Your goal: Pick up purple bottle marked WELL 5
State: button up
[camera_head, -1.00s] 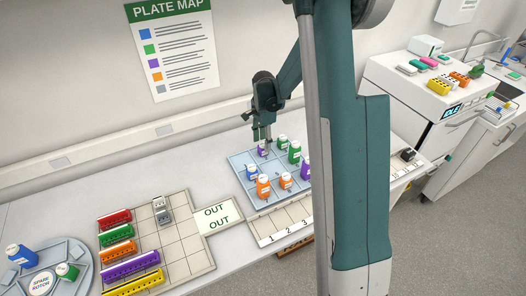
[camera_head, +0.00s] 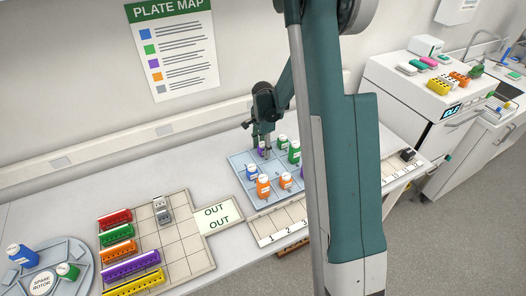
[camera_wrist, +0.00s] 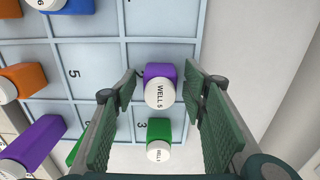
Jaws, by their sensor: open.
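The purple bottle marked WELL 5 (camera_wrist: 159,87) has a white cap and stands on the blue gridded tray (camera_wrist: 95,55). In the wrist view it sits between the two open fingers of my gripper (camera_wrist: 160,105), with a gap on each side. In the head view my gripper (camera_head: 264,148) is at the back of the tray, and the purple bottle (camera_head: 261,150) is mostly hidden behind it. My gripper is open and empty.
A green bottle (camera_wrist: 158,138) stands close by in the wrist view. Orange bottles (camera_head: 263,186), a blue bottle (camera_head: 252,172) and green bottles (camera_head: 294,152) share the tray. Coloured racks (camera_head: 131,264) stand at left on a beige board (camera_head: 190,240).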

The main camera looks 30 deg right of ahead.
aim_at(263, 143)
jog(key=c, duration=1)
jog(key=shift+r, duration=0.15)
jog(key=shift+r, duration=4.85)
